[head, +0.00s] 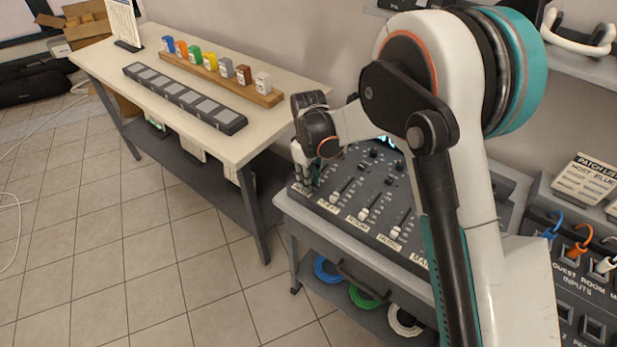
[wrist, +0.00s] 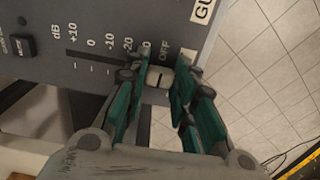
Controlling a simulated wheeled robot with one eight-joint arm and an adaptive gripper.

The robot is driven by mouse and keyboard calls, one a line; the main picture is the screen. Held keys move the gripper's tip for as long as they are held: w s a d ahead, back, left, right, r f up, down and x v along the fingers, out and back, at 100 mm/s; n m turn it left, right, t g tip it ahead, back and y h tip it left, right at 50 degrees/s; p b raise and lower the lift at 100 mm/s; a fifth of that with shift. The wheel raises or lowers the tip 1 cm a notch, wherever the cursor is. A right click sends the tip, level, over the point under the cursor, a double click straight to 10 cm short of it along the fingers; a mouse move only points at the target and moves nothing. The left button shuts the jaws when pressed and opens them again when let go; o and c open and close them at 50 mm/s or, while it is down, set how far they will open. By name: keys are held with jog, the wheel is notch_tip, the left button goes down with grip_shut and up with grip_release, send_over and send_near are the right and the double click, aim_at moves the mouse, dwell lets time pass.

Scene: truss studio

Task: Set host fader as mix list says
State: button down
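The dark mixing console (head: 375,190) stands in front of me with a row of faders. My gripper (head: 307,183) is low over its left end, at the channel beside the guest one. In the wrist view, a pale fader cap (wrist: 160,77) with a dark centre line sits between the green fingers of my gripper (wrist: 160,82). The cap is near the OFF end of its dB scale, which runs to +10. The fingers are apart on either side of the cap, without a clear grip. They hide this channel's name label. A guest label (wrist: 204,10) is partly visible.
A standing sheet (head: 123,22), unreadable here, is at the back left of a pale table (head: 290,85). That table holds a rack of coloured blocks (head: 222,80) and a slotted strip (head: 185,97). A patch panel (head: 580,290) with cables is at right. Open floor lies left.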

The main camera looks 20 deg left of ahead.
jog(key=w, duration=0.2)
jog(key=w+d, duration=0.2)
jog(key=w, duration=0.1)
jog(key=shift+w+d, duration=0.15)
jog(key=shift+w, duration=0.15)
jog(key=c, duration=1.3)
grip_release()
jog(key=shift+r, duration=0.1)
notch_tip(320, 180, up, 12)
jog(key=shift+f, duration=0.1)
